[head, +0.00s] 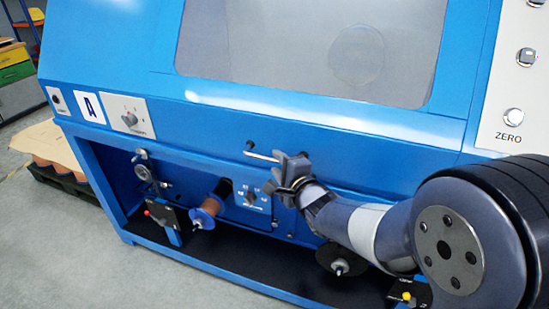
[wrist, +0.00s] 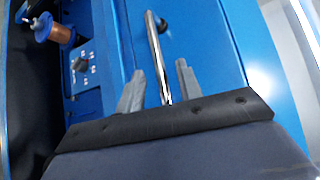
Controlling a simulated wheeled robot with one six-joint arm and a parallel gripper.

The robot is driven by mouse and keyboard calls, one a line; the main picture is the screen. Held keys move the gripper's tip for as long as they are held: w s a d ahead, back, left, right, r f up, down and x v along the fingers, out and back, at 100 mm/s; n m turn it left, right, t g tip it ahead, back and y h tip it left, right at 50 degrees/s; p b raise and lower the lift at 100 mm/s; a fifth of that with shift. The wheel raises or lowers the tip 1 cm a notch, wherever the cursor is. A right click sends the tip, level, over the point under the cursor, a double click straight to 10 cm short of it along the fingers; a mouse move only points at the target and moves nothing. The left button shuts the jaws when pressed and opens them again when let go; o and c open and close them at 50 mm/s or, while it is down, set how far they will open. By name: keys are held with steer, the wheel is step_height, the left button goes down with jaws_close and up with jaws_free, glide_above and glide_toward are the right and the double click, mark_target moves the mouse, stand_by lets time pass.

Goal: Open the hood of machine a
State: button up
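Machine a is the large blue machine with the "A" label (head: 89,106). Its hood (head: 270,103) is a blue sloped cover with a grey window, and it looks closed. A shiny metal bar handle (head: 260,157) sits on the blue front along the hood's lower edge. My gripper (head: 281,162) is at the handle's right end, hiding that end. In the wrist view the handle (wrist: 153,42) runs between my two grey fingers (wrist: 160,68), with a gap on each side. The fingers are apart and not closed on the bar.
Below the handle is an open bay with a copper spool (head: 208,209), a small knob panel (head: 252,196) and a dark disc (head: 341,260). A knob plate (head: 126,116) is at left, and a white panel with a ZERO button (head: 513,116) at right. Floor (head: 60,250) is clear at lower left.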

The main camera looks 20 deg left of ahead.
mark_target(274, 161)
steer(key=shift+x, duration=1.8)
steer(key=shift+c, duration=0.2)
steer(key=shift+s, duration=0.1)
jaws_close()
